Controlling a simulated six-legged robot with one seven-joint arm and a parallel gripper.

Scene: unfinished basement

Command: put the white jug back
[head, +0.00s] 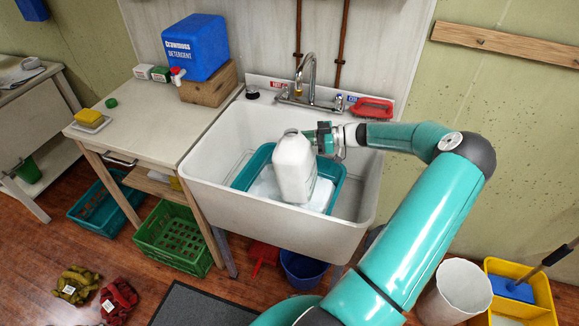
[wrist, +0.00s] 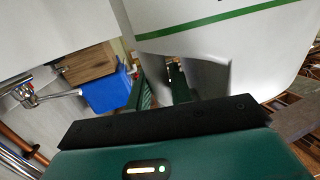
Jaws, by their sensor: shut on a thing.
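The white jug (head: 294,168) is in the head view, nearly upright over the utility sink (head: 220,192). My gripper (head: 322,138) reaches it from the right, near its upper part, and is shut on it. In the wrist view the jug (wrist: 230,55) fills the top right, with a green stripe on its side, and my gripper's fingers (wrist: 160,85) are at its handle. A teal tub (head: 330,172) sits in the sink behind and below the jug. I cannot tell whether the jug's base touches the tub.
A faucet (head: 310,80) and a red brush (head: 371,108) are at the sink's back edge. A table (head: 135,135) to the left has clear top space, with a blue detergent container (head: 196,47) on a wooden block (head: 209,85). A green crate (head: 172,238) is below.

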